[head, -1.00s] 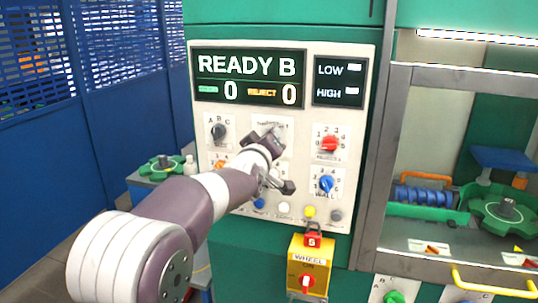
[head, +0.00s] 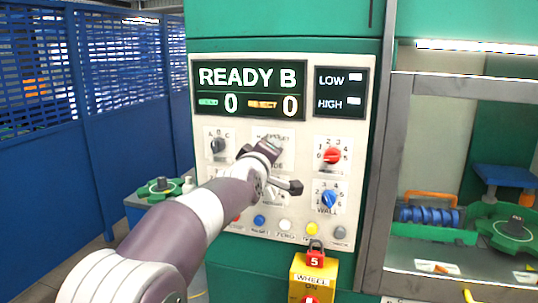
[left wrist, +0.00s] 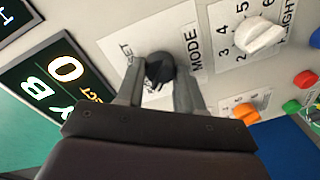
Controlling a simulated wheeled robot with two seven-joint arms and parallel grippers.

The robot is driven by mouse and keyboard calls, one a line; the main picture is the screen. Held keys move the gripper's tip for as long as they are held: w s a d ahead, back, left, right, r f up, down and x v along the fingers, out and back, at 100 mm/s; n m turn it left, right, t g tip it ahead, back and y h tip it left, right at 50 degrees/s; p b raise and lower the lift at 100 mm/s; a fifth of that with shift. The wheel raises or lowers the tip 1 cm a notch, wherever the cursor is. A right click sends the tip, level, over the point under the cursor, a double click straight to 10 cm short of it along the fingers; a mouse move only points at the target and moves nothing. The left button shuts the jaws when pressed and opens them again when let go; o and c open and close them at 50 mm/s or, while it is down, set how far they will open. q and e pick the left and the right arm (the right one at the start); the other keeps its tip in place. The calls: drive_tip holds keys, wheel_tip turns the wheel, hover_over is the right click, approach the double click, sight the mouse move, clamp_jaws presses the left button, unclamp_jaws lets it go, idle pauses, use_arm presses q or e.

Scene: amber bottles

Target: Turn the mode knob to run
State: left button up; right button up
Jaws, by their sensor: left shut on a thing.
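The mode knob (left wrist: 158,68) is a dark round knob on a white plate, with the word MODE printed beside it in the left wrist view. My left gripper (left wrist: 156,82) has its two fingers on either side of the knob and is shut on it. Part of the plate's lettering is hidden by the fingers, so I cannot read the knob's setting. In the head view my left gripper (head: 268,150) is against the panel, and my wrist hides the knob and much of the mode plate (head: 275,135). My right gripper is not in view.
The display (head: 250,88) reads READY B, with two zeros. A black knob (head: 218,146), a red knob (head: 331,155) and a blue WALL knob (head: 329,200) surround the mode plate. Several push buttons run below. A yellow WHEEL box (head: 313,278) with a red lock (head: 315,258) hangs lower.

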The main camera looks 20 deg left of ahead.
use_arm(q)
drive_tip(key=o, duration=1)
drive_tip(key=shift+o, duration=0.2)
drive_tip(key=shift+s, duration=0.1)
drive_tip(key=s+b, duration=0.2)
drive_tip(key=s, duration=1)
drive_tip(key=shift+s+r, duration=0.25)
drive_tip(key=shift+s, duration=0.05)
